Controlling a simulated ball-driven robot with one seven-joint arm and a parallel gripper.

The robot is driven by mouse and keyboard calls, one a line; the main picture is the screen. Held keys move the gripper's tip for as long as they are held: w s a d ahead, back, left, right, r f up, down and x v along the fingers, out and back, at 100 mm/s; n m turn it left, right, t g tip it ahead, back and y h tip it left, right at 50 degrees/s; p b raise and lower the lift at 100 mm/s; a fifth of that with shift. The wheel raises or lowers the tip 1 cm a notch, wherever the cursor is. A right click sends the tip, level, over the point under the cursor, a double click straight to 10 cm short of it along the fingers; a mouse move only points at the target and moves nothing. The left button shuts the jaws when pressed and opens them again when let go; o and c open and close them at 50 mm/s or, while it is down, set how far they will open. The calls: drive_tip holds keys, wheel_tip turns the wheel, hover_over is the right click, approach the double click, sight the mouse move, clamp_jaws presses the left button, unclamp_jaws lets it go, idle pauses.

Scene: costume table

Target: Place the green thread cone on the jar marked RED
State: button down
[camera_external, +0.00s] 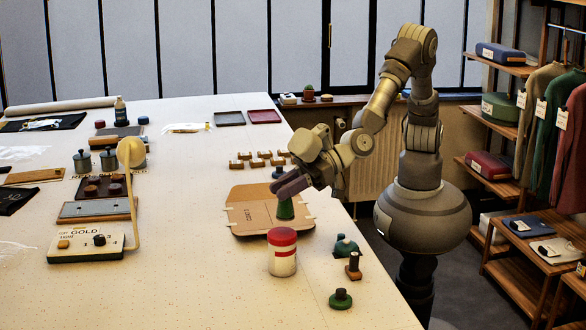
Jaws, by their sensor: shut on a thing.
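The green thread cone (285,210) is upright at the tips of my gripper (289,188), over the brown cardboard folder. My gripper is shut on the cone's upper part. I cannot tell whether the cone's base touches the folder or hangs just above it. A white jar (283,262) with a red lid and a red band stands in front of the folder, nearer the camera than the cone. Any lettering on the jar is too small to read.
The brown folder (246,222) lies flat on the white table. Small green and dark items (345,246) stand right of the jar near the table edge. Several small wooden blocks (262,160) lie behind the folder. A lamp-like device (86,242) marked GOLD stands left.

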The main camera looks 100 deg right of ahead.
sight(282, 212)
drive_tip(key=shift+w+a, duration=0.35)
drive_tip(key=shift+w, duration=0.2)
wheel_tip(282, 212, down, 4)
drive_tip(key=b, duration=0.2)
drive_tip(key=shift+b, duration=0.35)
drive_tip(key=shift+r, duration=0.25)
drive_tip(key=c, duration=0.9)
unclamp_jaws()
drive_tip(key=shift+c, duration=0.2)
